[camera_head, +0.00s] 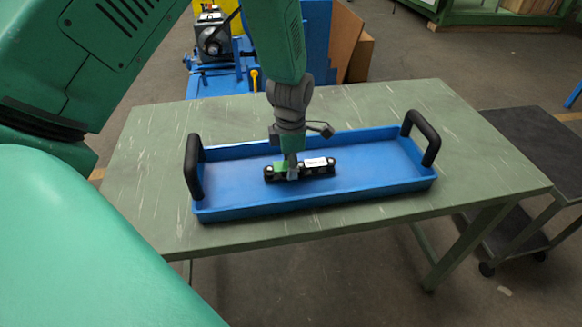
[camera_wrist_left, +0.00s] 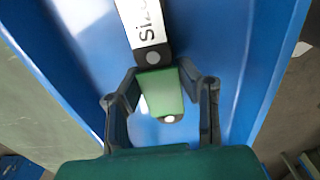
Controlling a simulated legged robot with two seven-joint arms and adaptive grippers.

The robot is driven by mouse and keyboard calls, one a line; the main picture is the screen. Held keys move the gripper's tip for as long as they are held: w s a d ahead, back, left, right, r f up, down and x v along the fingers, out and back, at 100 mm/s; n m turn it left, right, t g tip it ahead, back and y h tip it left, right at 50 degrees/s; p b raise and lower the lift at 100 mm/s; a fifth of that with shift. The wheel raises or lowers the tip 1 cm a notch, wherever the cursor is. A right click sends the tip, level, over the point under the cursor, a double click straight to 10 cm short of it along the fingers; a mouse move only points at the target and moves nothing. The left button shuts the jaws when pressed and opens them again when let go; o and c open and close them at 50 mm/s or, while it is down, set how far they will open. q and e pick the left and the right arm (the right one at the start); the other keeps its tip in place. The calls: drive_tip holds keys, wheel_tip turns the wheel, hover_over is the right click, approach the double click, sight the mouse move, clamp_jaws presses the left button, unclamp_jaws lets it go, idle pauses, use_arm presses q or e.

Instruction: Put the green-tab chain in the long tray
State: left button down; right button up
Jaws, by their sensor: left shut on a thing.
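The long blue tray (camera_head: 385,160) with two black handles stands on the table. The green-tab chain (camera_head: 318,168) is a short dark strip with a green tab and a white label; it is inside the tray's outline near the middle, lying lengthwise. My left gripper (camera_head: 292,172) comes down from above and is shut on the chain at its green tab. In the left wrist view the fingers (camera_wrist_left: 160,100) stand on both sides of the green tab (camera_wrist_left: 161,92), with the blue tray (camera_wrist_left: 245,50) below. I cannot tell whether the chain touches the tray floor. My right gripper is not in view.
The green-grey table (camera_head: 150,165) is otherwise clear around the tray. A dark cart (camera_head: 530,140) stands to the right of the table. Blue and yellow machinery (camera_head: 215,45) and brown boards (camera_head: 345,40) are behind it. The tray handles (camera_head: 422,135) rise above its rim.

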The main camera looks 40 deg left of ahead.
use_arm(q)
drive_tip(key=shift+w+d+f, duration=0.1)
drive_tip(key=shift+f, duration=0.15)
drive_tip(key=shift+d, duration=0.1)
drive_tip(key=c, duration=1.2)
unclamp_jaws()
drive_tip(key=shift+o, duration=0.2)
drive_tip(key=shift+a+f, duration=0.1)
drive_tip(key=shift+a, duration=0.15)
wheel_tip(320, 180, up, 12)
drive_tip(key=p, duration=0.1)
drive_tip(key=shift+d, duration=0.15)
